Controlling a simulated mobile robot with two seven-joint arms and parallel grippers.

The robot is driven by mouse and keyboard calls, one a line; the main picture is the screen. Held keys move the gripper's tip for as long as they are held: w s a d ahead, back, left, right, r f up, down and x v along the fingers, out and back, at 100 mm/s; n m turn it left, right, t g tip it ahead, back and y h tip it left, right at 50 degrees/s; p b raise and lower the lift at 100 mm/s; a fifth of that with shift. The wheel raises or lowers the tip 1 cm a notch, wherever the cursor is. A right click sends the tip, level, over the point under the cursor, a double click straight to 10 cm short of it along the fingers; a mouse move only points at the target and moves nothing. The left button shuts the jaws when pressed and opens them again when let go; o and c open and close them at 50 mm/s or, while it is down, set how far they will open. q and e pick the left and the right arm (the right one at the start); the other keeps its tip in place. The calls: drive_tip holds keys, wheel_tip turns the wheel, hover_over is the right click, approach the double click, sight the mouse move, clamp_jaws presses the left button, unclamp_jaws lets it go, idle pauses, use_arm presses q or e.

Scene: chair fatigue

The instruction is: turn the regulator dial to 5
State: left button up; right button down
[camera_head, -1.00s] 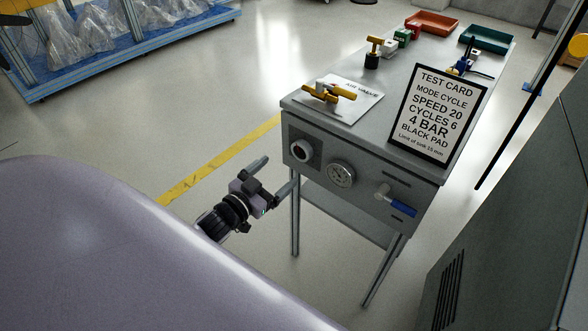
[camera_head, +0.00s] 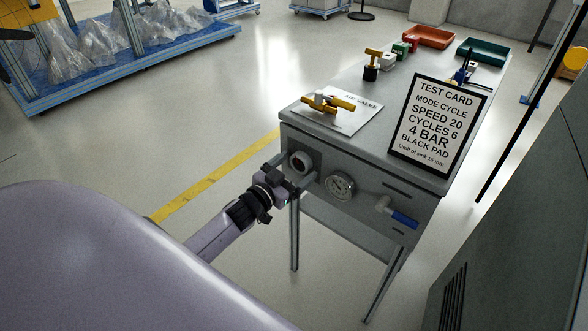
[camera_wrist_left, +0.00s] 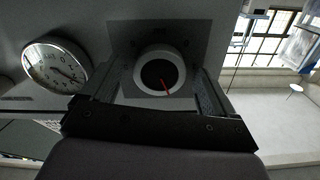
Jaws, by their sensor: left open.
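The regulator dial (camera_head: 299,161) is a round knob on a dark square plate at the left of the grey bench's front panel. In the left wrist view the dial (camera_wrist_left: 159,75) has a pale rim, a dark face and a red pointer line; no numbers are readable. My left gripper (camera_head: 294,172) is open in front of the dial. In the left wrist view its fingers (camera_wrist_left: 157,92) stand apart, one on either side of the dial; I cannot tell whether they touch it. My right gripper is out of view.
A round gauge (camera_head: 340,185) sits right of the dial and shows in the wrist view (camera_wrist_left: 56,64). A blue-handled valve (camera_head: 403,218) is further right. A test card (camera_head: 437,127) and a yellow air valve (camera_head: 328,102) are on the bench top (camera_head: 375,143).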

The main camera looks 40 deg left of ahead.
use_arm(q)
drive_tip(key=c, duration=1.1)
drive_tip(key=shift+o, duration=0.2)
drive_tip(key=shift+m, duration=0.4)
drive_tip(key=m, duration=0.4)
drive_tip(key=shift+a+m, duration=0.1)
drive_tip(key=shift+m, duration=0.2)
drive_tip(key=m+b, duration=0.1)
drive_tip(key=m, duration=0.4)
drive_tip(key=shift+m, duration=0.3)
drive_tip(key=m+b, duration=0.2)
drive_tip(key=m, duration=0.4)
drive_tip(key=m+b, duration=0.1)
drive_tip(key=m, duration=0.3)
drive_tip(key=shift+r, duration=0.1)
drive_tip(key=shift+m+b, duration=0.4)
drive_tip(key=shift+m, duration=0.1)
